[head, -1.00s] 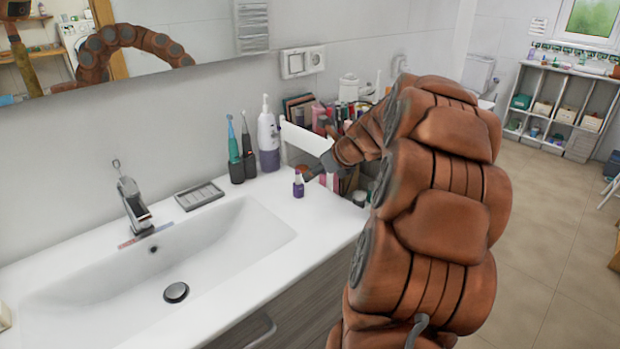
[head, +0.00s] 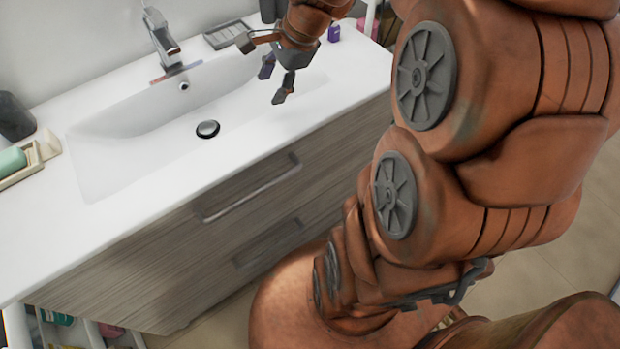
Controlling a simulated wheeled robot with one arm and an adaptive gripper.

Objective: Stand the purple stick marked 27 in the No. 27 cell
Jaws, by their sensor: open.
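A small purple stick (head: 334,33) stands on the white counter behind the basin's right end. Its marking is too small to read. My gripper (head: 264,68) is open over the right part of the basin, left of the stick and apart from it. Its dark fingers are spread and point down and left. One fingertip looks purplish, and I cannot tell whether that is its own colour. The No. 27 cell cannot be made out in the current view.
The white counter (head: 90,240) holds the basin, a faucet (head: 161,38), a grey soap dish (head: 226,34) and, at left, a tray with a green bar (head: 12,162). A pink item (head: 368,26) is near the right edge. My arm hides much of the right side.

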